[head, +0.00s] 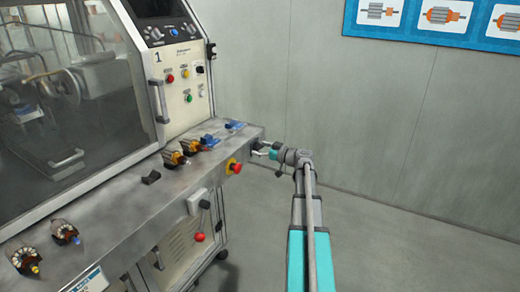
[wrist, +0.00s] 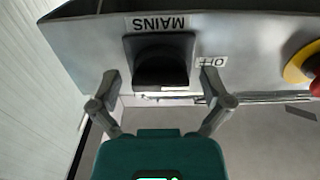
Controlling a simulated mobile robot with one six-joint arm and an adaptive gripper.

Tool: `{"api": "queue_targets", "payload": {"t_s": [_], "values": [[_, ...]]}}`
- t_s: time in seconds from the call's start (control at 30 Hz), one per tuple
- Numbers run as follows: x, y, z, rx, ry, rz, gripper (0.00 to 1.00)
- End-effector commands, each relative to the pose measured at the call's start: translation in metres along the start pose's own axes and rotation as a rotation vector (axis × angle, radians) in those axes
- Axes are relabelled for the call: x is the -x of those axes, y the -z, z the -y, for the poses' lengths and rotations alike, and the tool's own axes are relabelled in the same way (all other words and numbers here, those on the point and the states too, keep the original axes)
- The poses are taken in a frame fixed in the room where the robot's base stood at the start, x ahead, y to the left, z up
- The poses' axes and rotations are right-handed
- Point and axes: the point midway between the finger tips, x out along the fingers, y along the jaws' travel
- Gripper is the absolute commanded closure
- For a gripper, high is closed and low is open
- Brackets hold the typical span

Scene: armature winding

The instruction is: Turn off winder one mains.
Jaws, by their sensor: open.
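The mains switch is a black knob in a square black mount (wrist: 160,62), under an upside-down MAINS label (wrist: 157,23) in the wrist view. My gripper (wrist: 159,80) is open, with one finger to each side of the knob's lower part. I cannot tell whether the fingers touch it. A second label beside the knob is partly covered by the finger. In the head view my gripper (head: 261,148) is at the right end of the front edge of winder one (head: 158,57). The switch itself cannot be made out there.
A red emergency stop (head: 234,167) on a yellow base is just left of my gripper, and shows at the wrist view's right edge (wrist: 303,63). Armatures (head: 174,158) lie on the bench (head: 120,197). A lever with a red ball (head: 199,237) hangs below. Floor at right is clear.

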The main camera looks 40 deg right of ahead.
Motion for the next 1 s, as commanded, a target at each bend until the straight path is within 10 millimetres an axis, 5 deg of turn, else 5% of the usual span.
{"api": "queue_targets", "payload": {"t_s": [0.53,1.0], "values": [[0.012,0.0,0.0,-0.001,-0.001,-0.001,0.0],[0.077,0.0,0.0,-0.001,-0.003,-0.001,0.0]]}}
